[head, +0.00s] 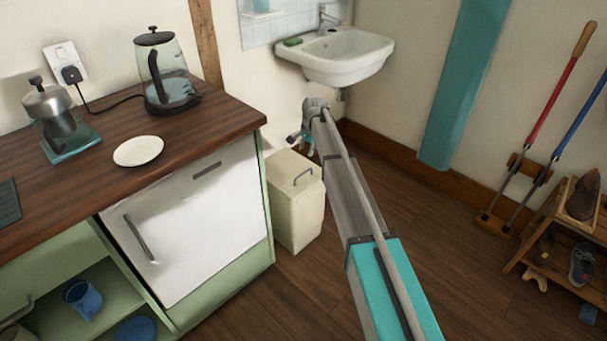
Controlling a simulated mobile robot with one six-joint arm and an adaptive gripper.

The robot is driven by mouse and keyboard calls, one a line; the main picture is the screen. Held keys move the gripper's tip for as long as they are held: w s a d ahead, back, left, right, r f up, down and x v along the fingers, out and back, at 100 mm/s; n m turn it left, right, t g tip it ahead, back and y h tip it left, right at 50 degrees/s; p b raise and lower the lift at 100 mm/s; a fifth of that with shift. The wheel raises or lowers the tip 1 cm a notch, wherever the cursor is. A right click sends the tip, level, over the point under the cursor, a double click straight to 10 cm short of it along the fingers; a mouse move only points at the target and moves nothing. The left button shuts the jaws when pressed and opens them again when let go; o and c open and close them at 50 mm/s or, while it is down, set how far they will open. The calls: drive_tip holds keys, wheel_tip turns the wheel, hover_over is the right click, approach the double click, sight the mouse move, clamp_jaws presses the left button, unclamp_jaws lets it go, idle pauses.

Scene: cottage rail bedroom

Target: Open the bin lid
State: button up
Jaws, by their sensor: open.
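The bin (296,212) is a cream, upright box on the floor, against the right end of the counter. Its lid (292,170) is shut and carries a small grey handle (303,176) on top. My arm reaches from the bottom of the view up past the bin's right side. My gripper (296,138) is open, small and partly hidden by my arm's end. In the picture it shows just above the bin's far edge, apart from the handle. I cannot tell its exact height over the lid.
The wooden counter (215,120) holds a glass kettle (166,75), a white plate (138,151) and a metal pot (52,112). A white basin (340,58) hangs on the wall behind. A shoe rack (560,235) and long-handled tools stand at right. The floor right of my arm is clear.

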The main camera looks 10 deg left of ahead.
sight(301, 175)
drive_tip(key=shift+f, duration=0.15)
drive_tip(key=f+b, duration=0.4)
drive_tip(key=w+a+f+b, duration=0.1)
drive_tip(key=f+b, duration=0.4)
drive_tip(key=a+f+b, duration=0.1)
drive_tip(key=f+b, duration=0.3)
drive_tip(key=shift+w+f, duration=0.15)
drive_tip(key=shift+w, duration=0.15)
idle(0.5)
idle(0.3)
